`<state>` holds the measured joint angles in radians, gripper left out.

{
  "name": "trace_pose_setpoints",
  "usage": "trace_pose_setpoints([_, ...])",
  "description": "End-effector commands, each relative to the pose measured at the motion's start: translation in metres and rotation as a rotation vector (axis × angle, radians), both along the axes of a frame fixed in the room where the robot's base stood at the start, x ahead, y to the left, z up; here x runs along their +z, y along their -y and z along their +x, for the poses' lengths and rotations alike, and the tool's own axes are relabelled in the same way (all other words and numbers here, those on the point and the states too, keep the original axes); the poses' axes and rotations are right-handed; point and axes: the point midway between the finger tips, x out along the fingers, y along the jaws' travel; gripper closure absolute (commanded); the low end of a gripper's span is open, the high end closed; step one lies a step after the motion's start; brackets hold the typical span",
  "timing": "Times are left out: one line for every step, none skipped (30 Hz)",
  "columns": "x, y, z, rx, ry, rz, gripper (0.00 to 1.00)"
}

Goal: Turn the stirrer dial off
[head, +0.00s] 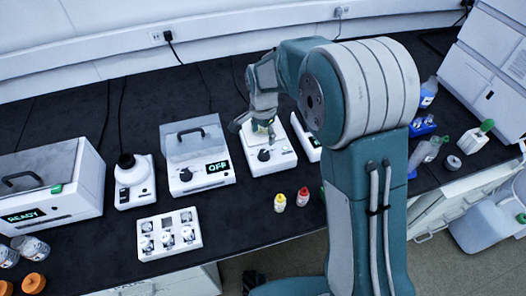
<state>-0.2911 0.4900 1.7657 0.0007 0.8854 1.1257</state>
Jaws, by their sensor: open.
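A flat white device that looks like the stirrer (284,158) sits on the black bench near the middle of the head view. Its black dial (264,155) is on the front face; which way the dial points is too small to tell. My gripper (262,130) hangs over the back left part of this device, fingers pointing down, above and behind the dial. It is open. The gripper hides part of the device's top, and I cannot tell whether it touches it.
Left of it stands a clear-lidded device (199,150) whose display reads OFF. Further left are a small white instrument (134,180) and a box reading READY (50,190). A white tray (168,251) and two small vials (291,200) lie in front. Bottles stand right.

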Motion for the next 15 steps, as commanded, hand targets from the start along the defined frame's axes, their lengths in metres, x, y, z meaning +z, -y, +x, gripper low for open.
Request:
trace_pose_setpoints([-0.011, 0.000, -0.001, 0.000, -0.005, -0.002, 0.18])
trace_pose_setpoints([-0.017, 0.000, -0.001, 0.000, -0.006, -0.002, 0.18])
trace_pose_setpoints([-0.025, 0.000, -0.001, 0.000, -0.005, -0.002, 0.18])
trace_pose_setpoints([-0.031, 0.000, -0.001, 0.001, -0.006, -0.003, 0.18])
trace_pose_setpoints([-0.036, 0.000, -0.001, 0.001, -0.005, -0.002, 0.18])
trace_pose_setpoints([-0.043, 0.000, -0.001, 0.001, -0.004, -0.001, 0.18])
trace_pose_setpoints([-0.049, 0.000, -0.001, 0.001, -0.004, -0.001, 0.18])
trace_pose_setpoints([-0.054, 0.000, -0.001, 0.001, -0.004, -0.002, 0.18])
trace_pose_setpoints([-0.060, 0.000, -0.001, 0.001, -0.004, -0.002, 0.18])
trace_pose_setpoints([-0.065, 0.000, -0.001, 0.001, -0.003, -0.001, 0.18])
trace_pose_setpoints([-0.069, 0.000, -0.001, 0.001, -0.004, -0.002, 0.18])
trace_pose_setpoints([-0.073, 0.000, -0.001, 0.001, -0.003, -0.001, 0.18])
trace_pose_setpoints([-0.076, 0.000, -0.001, 0.001, -0.002, -0.001, 0.18])
trace_pose_setpoints([-0.079, 0.000, -0.001, 0.001, -0.001, -0.001, 0.18])
trace_pose_setpoints([-0.081, 0.000, -0.001, 0.001, -0.001, -0.001, 0.18])
